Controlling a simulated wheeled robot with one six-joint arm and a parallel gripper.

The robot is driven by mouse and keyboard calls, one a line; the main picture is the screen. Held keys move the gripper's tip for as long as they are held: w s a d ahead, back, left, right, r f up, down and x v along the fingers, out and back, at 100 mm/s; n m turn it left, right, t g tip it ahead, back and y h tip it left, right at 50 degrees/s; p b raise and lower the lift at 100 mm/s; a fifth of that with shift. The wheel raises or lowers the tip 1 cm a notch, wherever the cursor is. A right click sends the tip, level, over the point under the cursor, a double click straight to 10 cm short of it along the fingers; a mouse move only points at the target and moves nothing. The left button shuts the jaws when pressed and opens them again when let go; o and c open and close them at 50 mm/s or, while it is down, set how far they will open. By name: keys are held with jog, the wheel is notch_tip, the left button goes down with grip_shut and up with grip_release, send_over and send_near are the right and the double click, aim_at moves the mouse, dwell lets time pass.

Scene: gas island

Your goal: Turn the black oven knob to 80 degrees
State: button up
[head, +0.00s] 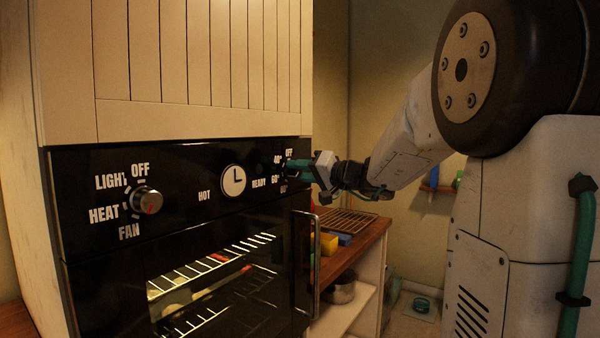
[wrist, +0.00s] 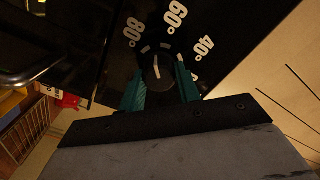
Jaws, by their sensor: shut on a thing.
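The black oven knob (wrist: 159,73) shows in the wrist view with a white pointer line. Its dial labels read 80° at upper left, 60° at top and 40° at right. The pointer line points up and slightly left, roughly between the 60° and 80° labels. My gripper (wrist: 161,85) has one teal finger on each side of the knob and is shut on it. In the head view my gripper (head: 300,170) is at the right end of the black oven panel (head: 205,165) and hides the knob there.
Another knob (head: 147,201) with a red mark, labelled LIGHT, OFF, HEAT and FAN, is at the panel's left. A round clock dial (head: 234,180) sits mid-panel. The oven door handle (head: 308,265) stands out below my gripper. A wooden counter (head: 357,259) lies to the right.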

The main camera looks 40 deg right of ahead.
jog(key=shift+f+n, duration=0.1)
jog(key=shift+n, duration=2.1)
jog(key=o, duration=1)
jog(key=shift+s, duration=0.15)
jog(key=v, duration=0.7)
jog(key=shift+s+d, duration=0.15)
jog(key=shift+s, duration=0.15)
